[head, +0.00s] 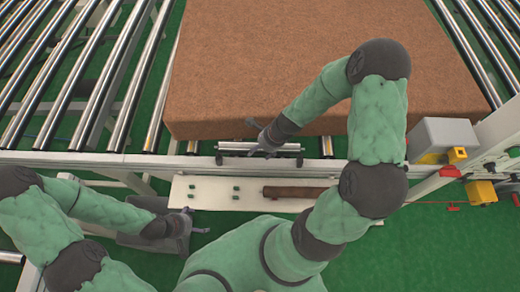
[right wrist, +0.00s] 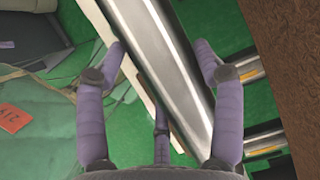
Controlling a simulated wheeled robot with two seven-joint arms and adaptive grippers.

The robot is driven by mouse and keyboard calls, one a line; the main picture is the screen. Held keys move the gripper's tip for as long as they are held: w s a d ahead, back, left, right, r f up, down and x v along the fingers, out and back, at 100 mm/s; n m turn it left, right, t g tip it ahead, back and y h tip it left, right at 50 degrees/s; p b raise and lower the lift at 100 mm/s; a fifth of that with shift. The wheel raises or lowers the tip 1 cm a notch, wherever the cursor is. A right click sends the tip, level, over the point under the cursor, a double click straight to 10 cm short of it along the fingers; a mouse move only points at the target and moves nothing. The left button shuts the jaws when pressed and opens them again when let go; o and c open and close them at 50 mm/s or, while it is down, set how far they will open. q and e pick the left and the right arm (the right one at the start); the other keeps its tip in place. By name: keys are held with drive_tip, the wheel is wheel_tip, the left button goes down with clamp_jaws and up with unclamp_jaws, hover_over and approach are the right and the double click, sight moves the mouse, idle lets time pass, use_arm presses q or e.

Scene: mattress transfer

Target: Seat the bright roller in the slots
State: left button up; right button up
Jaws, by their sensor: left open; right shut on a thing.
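The bright roller (head: 236,147) is a shiny metal cylinder lying level along the frame's near rail, in front of the mattress. Small dark slot brackets (head: 219,158) (head: 300,160) show near its two ends. I cannot tell whether the ends sit in them. My right gripper (head: 266,146) is shut around the roller's middle. In the right wrist view the roller (right wrist: 165,60) runs between the fingers of that gripper (right wrist: 160,70). My left gripper (head: 190,222) is open and apart from the roller, low at the left near the white shelf.
A brown mattress (head: 300,60) lies on the conveyor right behind the roller. A dull brown roller (head: 300,192) lies on the white shelf (head: 215,203) with small green blocks. A grey box (head: 440,138) and yellow parts (head: 480,192) stand at the right. Bare conveyor rollers (head: 60,90) fill the left.

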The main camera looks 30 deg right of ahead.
sight(291, 149)
wheel_tip(291, 149, down, 6)
drive_tip(key=b, duration=0.5)
drive_tip(key=shift+r, duration=0.15)
idle(1.9)
drive_tip(key=shift+f+b, duration=1.25)
drive_tip(key=shift+f, duration=0.3)
drive_tip(key=o, duration=1.8)
drive_tip(key=v, duration=1.2)
drive_tip(key=shift+a, duration=0.1)
